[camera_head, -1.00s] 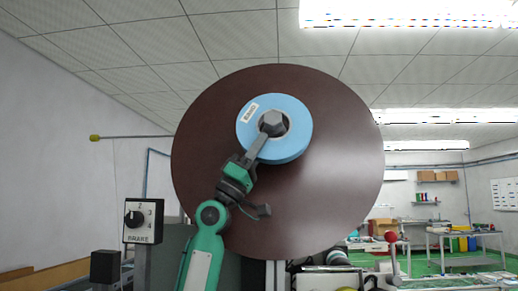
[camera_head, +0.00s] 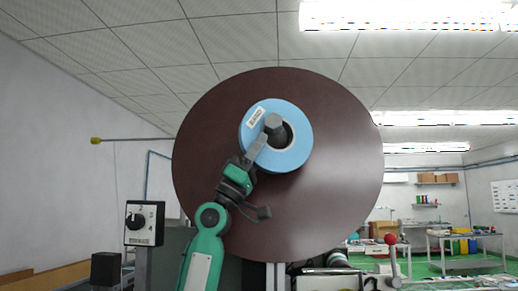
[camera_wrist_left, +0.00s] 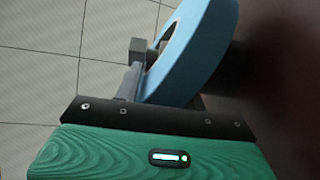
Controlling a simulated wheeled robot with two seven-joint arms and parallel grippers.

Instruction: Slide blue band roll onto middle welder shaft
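The blue band roll (camera_head: 295,152) has a white label and stands in front of the large brown disc, its open core facing me. My left gripper (camera_head: 262,143) reaches up to it from the lower left. The middle welder shaft is not clearly visible; the core's inside is dark. My right gripper is not in view.
The brown disc (camera_head: 335,190) fills the middle behind the roll. A brake switch box (camera_head: 144,222) stands at the left. A red-knobbed lever (camera_head: 391,240) is at the lower right. Workbenches and shelves are far off at the right.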

